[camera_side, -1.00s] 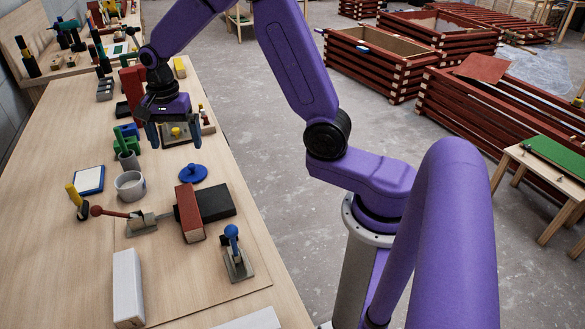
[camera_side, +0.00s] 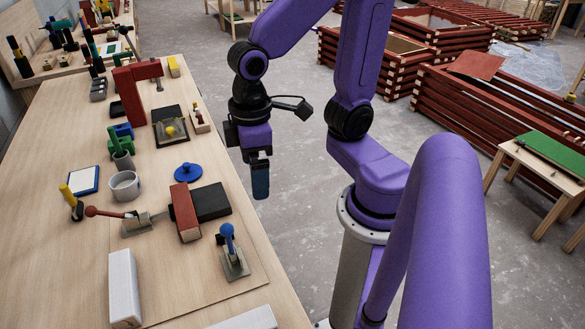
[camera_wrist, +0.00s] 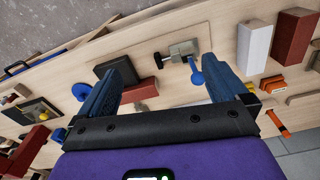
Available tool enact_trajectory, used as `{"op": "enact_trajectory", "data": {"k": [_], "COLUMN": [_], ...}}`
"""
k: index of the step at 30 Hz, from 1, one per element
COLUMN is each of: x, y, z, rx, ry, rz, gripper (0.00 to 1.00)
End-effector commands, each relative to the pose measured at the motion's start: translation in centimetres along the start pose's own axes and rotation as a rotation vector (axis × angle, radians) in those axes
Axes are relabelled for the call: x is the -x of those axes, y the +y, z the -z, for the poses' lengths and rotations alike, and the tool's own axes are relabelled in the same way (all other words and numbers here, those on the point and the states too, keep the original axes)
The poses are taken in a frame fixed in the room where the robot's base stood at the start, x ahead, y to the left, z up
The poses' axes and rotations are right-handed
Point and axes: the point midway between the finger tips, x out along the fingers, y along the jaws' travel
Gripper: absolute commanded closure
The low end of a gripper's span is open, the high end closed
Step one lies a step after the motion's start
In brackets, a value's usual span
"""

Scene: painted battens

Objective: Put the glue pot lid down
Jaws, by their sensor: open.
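The glue pot lid, a blue disc with a small knob (camera_side: 187,173), lies on the wooden board, knob up. It also shows in the wrist view (camera_wrist: 82,91), just left of my left finger. The open grey-white pot (camera_side: 125,186) stands to its left, apart from it. My gripper (camera_side: 260,192) hangs to the right of the lid, around the table's right edge, pointing down. In the wrist view my gripper (camera_wrist: 166,65) has its blue fingers wide apart with nothing between them.
A red block (camera_side: 186,214) and a black block (camera_side: 211,202) lie in front of the lid. A blue-knobbed clamp (camera_side: 232,250) stands nearer the camera. A red angled frame (camera_side: 137,82) and a dark tray with a yellow knob (camera_side: 171,129) stand farther back.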

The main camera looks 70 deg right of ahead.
Motion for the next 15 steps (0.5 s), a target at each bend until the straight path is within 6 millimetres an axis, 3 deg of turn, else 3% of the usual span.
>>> {"op": "enact_trajectory", "data": {"k": [6, 15], "x": [-0.1, -0.2], "y": [-1.8, -2.3], "z": [-4.8, -6.7], "rx": [0.321, 0.453], "ry": [0.003, 0.003], "rz": [0.005, 0.006], "gripper": [0.0, 0.0]}}
